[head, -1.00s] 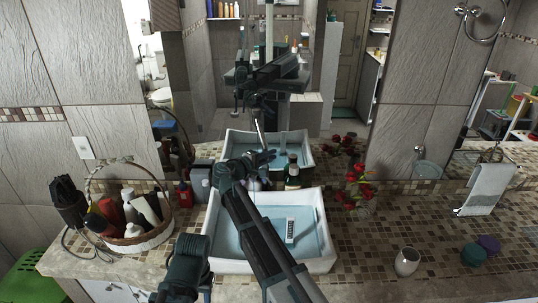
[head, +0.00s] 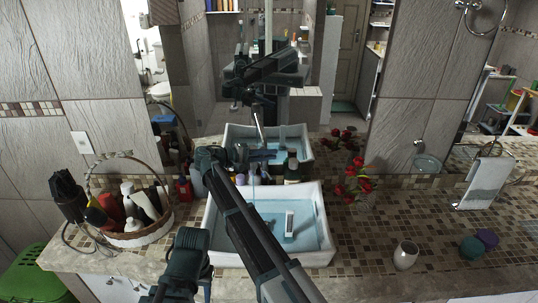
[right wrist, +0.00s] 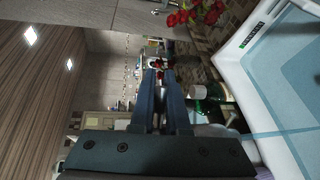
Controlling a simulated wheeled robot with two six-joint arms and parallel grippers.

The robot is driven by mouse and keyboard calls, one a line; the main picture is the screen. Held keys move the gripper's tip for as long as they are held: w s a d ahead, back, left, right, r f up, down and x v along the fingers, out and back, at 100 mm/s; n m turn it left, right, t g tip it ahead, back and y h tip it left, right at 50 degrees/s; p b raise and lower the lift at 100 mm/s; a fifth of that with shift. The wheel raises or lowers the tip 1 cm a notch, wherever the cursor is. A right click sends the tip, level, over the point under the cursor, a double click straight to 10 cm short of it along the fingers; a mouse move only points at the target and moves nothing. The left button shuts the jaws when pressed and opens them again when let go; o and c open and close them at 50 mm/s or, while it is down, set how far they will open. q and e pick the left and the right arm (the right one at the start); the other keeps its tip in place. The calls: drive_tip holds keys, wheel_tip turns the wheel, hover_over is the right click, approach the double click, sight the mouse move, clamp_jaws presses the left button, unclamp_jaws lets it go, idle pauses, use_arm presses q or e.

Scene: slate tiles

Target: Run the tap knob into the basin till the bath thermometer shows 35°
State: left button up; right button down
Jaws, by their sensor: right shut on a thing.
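The white basin (head: 325,250) is set on the counter and holds pale blue water. A slim white bath thermometer (head: 289,224) lies in the water, its reading too small to make out. My right gripper (head: 262,155) reaches over the back of the basin. In the right wrist view its fingers (right wrist: 158,70) are close together, shut at the tap knob, which they mostly hide. A pale streak like running water shows below the gripper in the head view. The basin's white rim (right wrist: 285,140) fills the right of the wrist view.
A basket (head: 150,235) of bottles stands left of the basin. A dark green bottle (head: 292,170) and other small bottles stand behind it. Red flowers (head: 358,185), a cup (head: 405,255) and teal and purple jars (head: 472,247) stand to the right. A mirror is behind.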

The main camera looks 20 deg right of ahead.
idle(0.3)
drive_tip(key=c, duration=0.9)
unclamp_jaws()
